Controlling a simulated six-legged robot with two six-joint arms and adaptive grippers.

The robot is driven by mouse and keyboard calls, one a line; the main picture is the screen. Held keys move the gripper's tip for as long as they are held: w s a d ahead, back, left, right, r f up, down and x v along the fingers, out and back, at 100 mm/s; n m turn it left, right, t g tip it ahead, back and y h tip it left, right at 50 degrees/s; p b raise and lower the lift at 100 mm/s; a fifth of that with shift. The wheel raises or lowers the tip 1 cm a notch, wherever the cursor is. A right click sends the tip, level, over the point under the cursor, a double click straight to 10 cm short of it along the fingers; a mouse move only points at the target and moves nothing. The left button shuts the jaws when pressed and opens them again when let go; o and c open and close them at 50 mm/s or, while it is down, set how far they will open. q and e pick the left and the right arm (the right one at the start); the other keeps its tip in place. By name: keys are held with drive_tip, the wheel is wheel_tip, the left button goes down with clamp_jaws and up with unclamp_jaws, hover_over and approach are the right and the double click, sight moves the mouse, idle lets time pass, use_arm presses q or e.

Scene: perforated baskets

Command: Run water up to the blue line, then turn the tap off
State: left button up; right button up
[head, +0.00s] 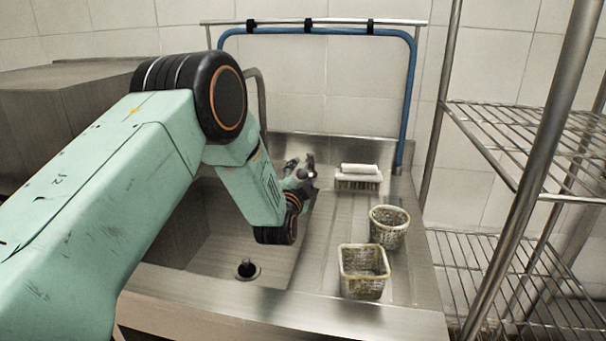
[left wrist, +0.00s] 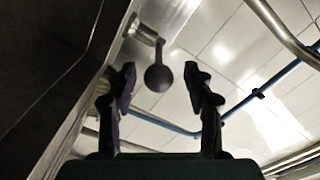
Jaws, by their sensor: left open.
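My left gripper (head: 304,172) reaches over the right side of the steel sink (head: 205,248), near its back. In the left wrist view the gripper (left wrist: 160,72) is open. A dark round-ended lever (left wrist: 158,78) on a metal fitting (left wrist: 146,32) shows between its fingertips, apart from both fingers. It looks like the tap handle. In the head view the curved tap spout (head: 260,88) rises behind my arm, which hides its lower part. A dark fitting (head: 247,268) stands in the sink floor. I see no water and no blue line on the visible sink walls. My right gripper is not in view.
Two perforated baskets (head: 363,272) (head: 389,227) and a brush (head: 358,178) stand on the drainboard right of the sink. A blue hose (head: 408,100) hangs on the back rail. A wire shelf rack (head: 530,140) stands at the right.

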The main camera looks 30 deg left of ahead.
sight(306, 165)
use_arm(q)
drive_tip(key=shift+f+x, duration=0.25)
drive_tip(key=shift+x, duration=0.9)
drive_tip(key=shift+w, duration=0.15)
drive_tip(key=shift+d+r, duration=0.1)
drive_tip(key=shift+r, duration=0.2)
drive_tip(key=shift+w+f, duration=0.1)
drive_tip(key=shift+f, duration=0.05)
drive_tip(key=shift+c, duration=1.4)
drive_tip(key=c, duration=0.3)
clamp_jaws()
